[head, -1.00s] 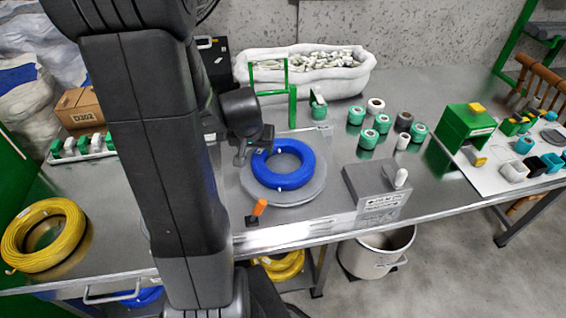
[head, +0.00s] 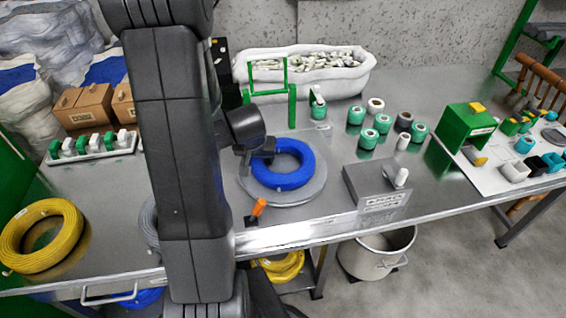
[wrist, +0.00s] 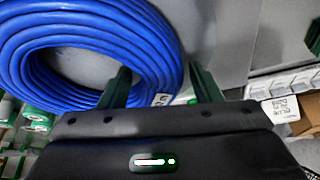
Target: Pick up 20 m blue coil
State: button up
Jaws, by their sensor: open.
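The blue coil (head: 290,180) lies flat on a round grey plate (head: 312,196) on the metal bench in the head view. In the wrist view the coil (wrist: 150,45) fills the upper left, with a white tag on its edge. My gripper (head: 261,153) is at the coil's back left edge in the head view. In the wrist view my gripper (wrist: 162,76) is open, with one finger on each side of the coil's ring in the picture. I cannot tell whether the fingers touch the coil or how far down they reach.
A yellow coil (head: 40,236) lies at the bench's left. An orange-handled tool (head: 258,208) lies in front of the plate. A grey block (head: 375,188) stands right of it, with green and white rolls (head: 368,139) behind. A green frame (head: 291,105) stands behind the coil.

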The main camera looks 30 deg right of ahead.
grip_shut()
